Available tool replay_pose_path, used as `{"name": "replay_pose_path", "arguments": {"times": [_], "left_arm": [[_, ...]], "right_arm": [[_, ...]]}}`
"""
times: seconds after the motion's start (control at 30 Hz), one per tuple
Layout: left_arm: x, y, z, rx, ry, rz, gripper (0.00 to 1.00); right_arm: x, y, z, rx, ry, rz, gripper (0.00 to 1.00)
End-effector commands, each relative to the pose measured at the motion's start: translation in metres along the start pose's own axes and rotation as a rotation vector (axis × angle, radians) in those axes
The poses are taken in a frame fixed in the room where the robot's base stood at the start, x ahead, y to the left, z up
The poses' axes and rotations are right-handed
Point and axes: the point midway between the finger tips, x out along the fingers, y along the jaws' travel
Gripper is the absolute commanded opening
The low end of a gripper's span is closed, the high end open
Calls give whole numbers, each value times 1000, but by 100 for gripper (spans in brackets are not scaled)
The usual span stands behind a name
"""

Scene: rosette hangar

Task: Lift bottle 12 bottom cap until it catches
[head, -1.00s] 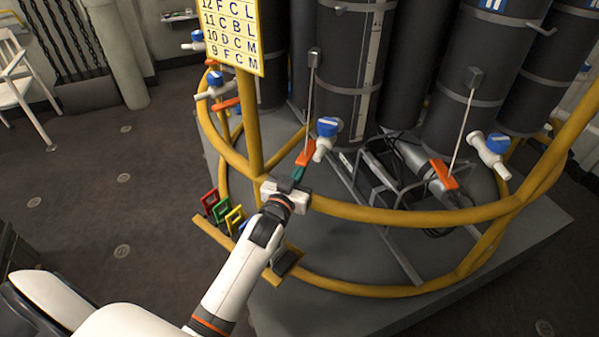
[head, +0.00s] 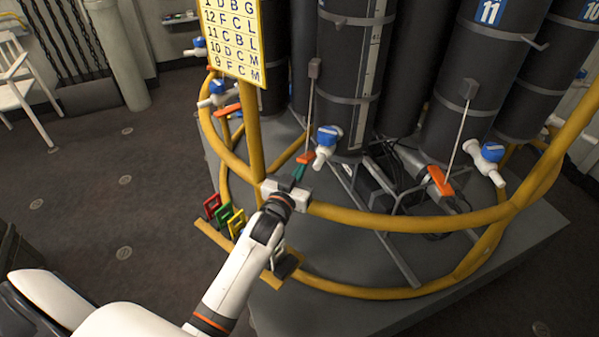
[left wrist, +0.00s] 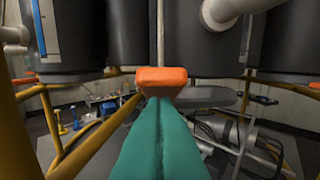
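Bottle 12 (head: 345,75) is taken to be the dark cylinder left of the one marked 11; its own number is out of view. Its orange bottom cap (head: 306,157) hangs on a thin rod at the lower left of the bottle. My left gripper (head: 298,174) reaches over the yellow rail, its teal fingertips at the cap. In the left wrist view the teal fingers (left wrist: 160,135) lie together with no clear gap, and their tips meet the underside of the orange cap (left wrist: 161,77). Whether they pinch any part of it cannot be told. My right gripper is not in view.
The yellow rail (head: 400,214) curves round the bottles, close under my left wrist. Bottle 11 (head: 480,70) has its own orange cap (head: 440,181). A white valve with a blue knob (head: 327,136) is just right of my fingers. A yellow letter chart (head: 232,38) hangs at left.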

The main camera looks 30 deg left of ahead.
Motion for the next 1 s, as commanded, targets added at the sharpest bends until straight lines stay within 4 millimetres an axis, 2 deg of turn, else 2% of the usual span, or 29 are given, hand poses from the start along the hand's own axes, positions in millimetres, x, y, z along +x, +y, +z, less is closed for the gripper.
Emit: {"name": "replay_pose_path", "arguments": {"times": [0.03,0.27,1.0], "left_arm": [[3,0,15,1,-25,-1,0],[4,0,15,1,-24,-1,0],[-1,-1,-23,1,-10,-1,0]], "right_arm": [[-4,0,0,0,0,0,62],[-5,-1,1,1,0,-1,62],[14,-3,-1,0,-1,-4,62]]}}
